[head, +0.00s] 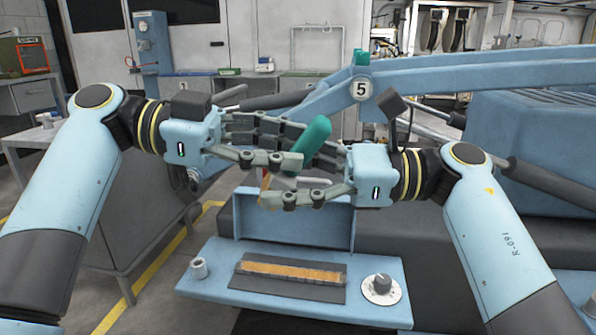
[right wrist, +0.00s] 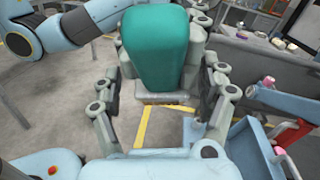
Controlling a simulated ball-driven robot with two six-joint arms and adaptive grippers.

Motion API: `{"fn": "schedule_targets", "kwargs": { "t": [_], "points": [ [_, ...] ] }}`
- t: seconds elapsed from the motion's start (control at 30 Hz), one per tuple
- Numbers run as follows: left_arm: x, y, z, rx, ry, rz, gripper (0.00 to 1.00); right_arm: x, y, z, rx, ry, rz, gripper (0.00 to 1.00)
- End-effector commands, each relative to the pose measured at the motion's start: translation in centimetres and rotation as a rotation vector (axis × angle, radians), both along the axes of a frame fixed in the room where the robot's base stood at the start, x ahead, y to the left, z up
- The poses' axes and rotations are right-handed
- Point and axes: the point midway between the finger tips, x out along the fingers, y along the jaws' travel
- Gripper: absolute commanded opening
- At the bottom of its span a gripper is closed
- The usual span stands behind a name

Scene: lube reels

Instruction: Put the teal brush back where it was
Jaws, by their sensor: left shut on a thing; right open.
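The teal brush (head: 312,140) is held tilted in the air above the blue shelf, its teal handle up and its pale, brownish head down. My left gripper (head: 306,154) is shut on it. My right gripper (head: 288,180) is open, slightly lower, with its fingers reaching left around the brush's lower part. In the right wrist view the teal handle (right wrist: 155,45) stands large between the open fingers of my right gripper (right wrist: 160,88). I cannot tell whether those fingers touch the brush. The fingers partly hide the brush head.
The blue shelf (head: 225,284) below carries a dark mat with an orange-brown strip (head: 290,271), a small grey cup (head: 198,268) and a round dial (head: 381,288). A blue upright panel (head: 245,220) stands behind. A blue beam with a "5" sign (head: 361,88) crosses behind my grippers.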

Motion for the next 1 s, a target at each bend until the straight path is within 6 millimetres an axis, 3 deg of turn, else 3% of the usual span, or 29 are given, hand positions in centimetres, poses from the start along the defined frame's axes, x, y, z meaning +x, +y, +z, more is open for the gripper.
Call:
{"fn": "schedule_targets", "kwargs": {
  "t": [0.13, 0.47, 0.53, 0.63, 0.67, 0.73, 1.0],
  "points": [
    [0.00, -0.01, 0.04, -0.001, -0.001, 0.000, 0.00, 0.01, -0.02, 0.00, 0.000, 0.000, 0.000, 0.76],
    [0.08, -0.01, 0.05, -0.001, -0.001, 0.003, 0.00, -0.10, -0.02, -0.03, 0.000, 0.000, 0.003, 0.32],
    [0.13, -0.01, 0.06, 0.000, -0.002, 0.004, 0.00, -0.16, 0.00, -0.03, 0.001, 0.000, 0.005, 0.29],
    [0.19, -0.02, 0.08, 0.000, -0.002, 0.006, 0.00, -0.19, 0.01, -0.03, 0.002, 0.000, 0.006, 0.29],
    [0.20, -0.02, 0.09, -0.001, -0.003, 0.007, 0.00, -0.20, 0.02, -0.02, 0.003, 0.000, 0.007, 0.68],
    [0.19, -0.02, 0.09, -0.001, -0.003, 0.007, 0.00, -0.20, 0.02, 0.00, 0.003, 0.000, 0.007, 0.77],
    [0.08, 0.00, 0.05, -0.001, -0.001, 0.003, 0.00, -0.08, -0.03, -0.01, 0.001, 0.000, 0.002, 0.77]
  ]
}}
